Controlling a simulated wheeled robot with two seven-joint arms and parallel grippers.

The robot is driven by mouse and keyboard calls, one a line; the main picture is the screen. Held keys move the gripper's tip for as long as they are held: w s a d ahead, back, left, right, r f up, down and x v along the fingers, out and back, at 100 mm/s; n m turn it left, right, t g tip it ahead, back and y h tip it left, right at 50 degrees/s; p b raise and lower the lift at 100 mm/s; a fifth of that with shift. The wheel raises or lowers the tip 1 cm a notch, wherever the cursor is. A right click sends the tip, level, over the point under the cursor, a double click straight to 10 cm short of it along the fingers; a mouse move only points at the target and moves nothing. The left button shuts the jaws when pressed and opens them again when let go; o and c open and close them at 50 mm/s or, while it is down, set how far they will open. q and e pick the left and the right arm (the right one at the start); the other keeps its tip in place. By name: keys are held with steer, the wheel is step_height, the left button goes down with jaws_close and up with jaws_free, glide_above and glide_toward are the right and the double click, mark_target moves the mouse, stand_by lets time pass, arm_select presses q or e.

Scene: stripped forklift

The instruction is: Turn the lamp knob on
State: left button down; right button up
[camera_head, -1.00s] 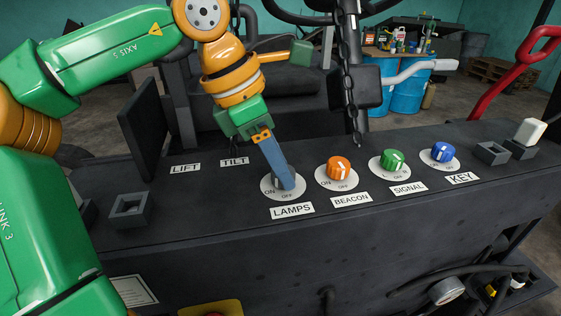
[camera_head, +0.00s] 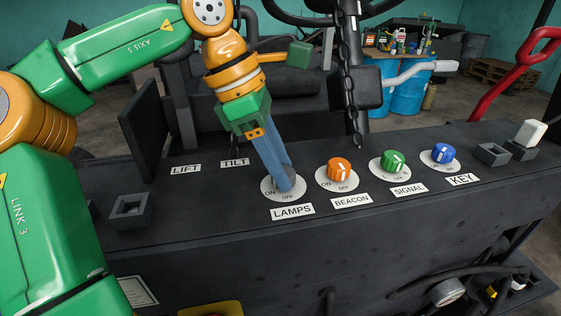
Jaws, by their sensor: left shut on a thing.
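The round white dial plate of the lamp knob (camera_head: 266,189) lies on the dark control panel, above the LAMPS label (camera_head: 293,211). Its ON and OFF marks show at the left and front. My left gripper (camera_head: 283,187) points down onto this plate, and its blue fingers are shut on the lamp knob. The fingers hide the knob, so I cannot see which mark it points at. My right gripper is not in view.
To the right of the plate stand the orange BEACON knob (camera_head: 339,168), the green SIGNAL knob (camera_head: 393,161) and the blue KEY knob (camera_head: 443,152). A chain (camera_head: 352,90) hangs behind them. An empty square socket (camera_head: 130,210) is at the left.

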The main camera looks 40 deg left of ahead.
arm_select(q)
steer(key=shift+c, duration=1.8)
jaws_free()
steer(key=shift+a, duration=0.1)
steer(key=v, duration=0.7)
steer(key=shift+s+a, duration=0.1)
